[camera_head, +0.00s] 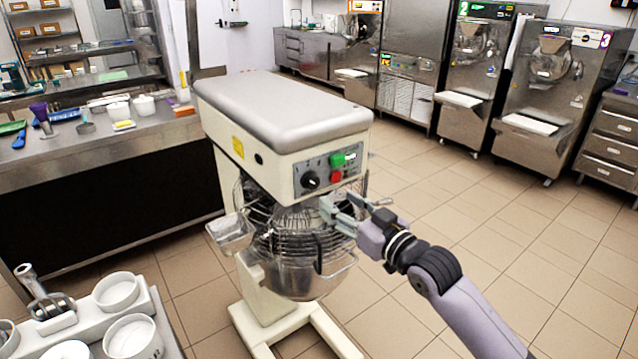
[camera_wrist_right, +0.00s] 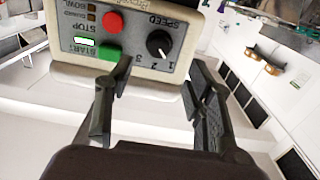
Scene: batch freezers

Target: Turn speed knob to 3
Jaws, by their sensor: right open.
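The mixer's speed knob (camera_head: 311,180) is a round black dial at the left of the grey control panel (camera_head: 326,172). In the right wrist view the speed knob (camera_wrist_right: 158,43) shows beside the numerals 1, 2 and 3, and its white mark seems to point towards 1. My right gripper (camera_head: 336,208) is open and empty, in front of and below the panel. In the right wrist view, my right gripper's fingers (camera_wrist_right: 155,75) stand apart on either side of the knob's line, apparently not touching it. My left gripper is out of view.
A green start button (camera_head: 338,160) and red stop button (camera_head: 336,176) sit right of the knob. A wire guard and steel bowl (camera_head: 300,275) are below the panel. A tray of white bowls (camera_head: 117,292) stands front left. The floor to the right is clear.

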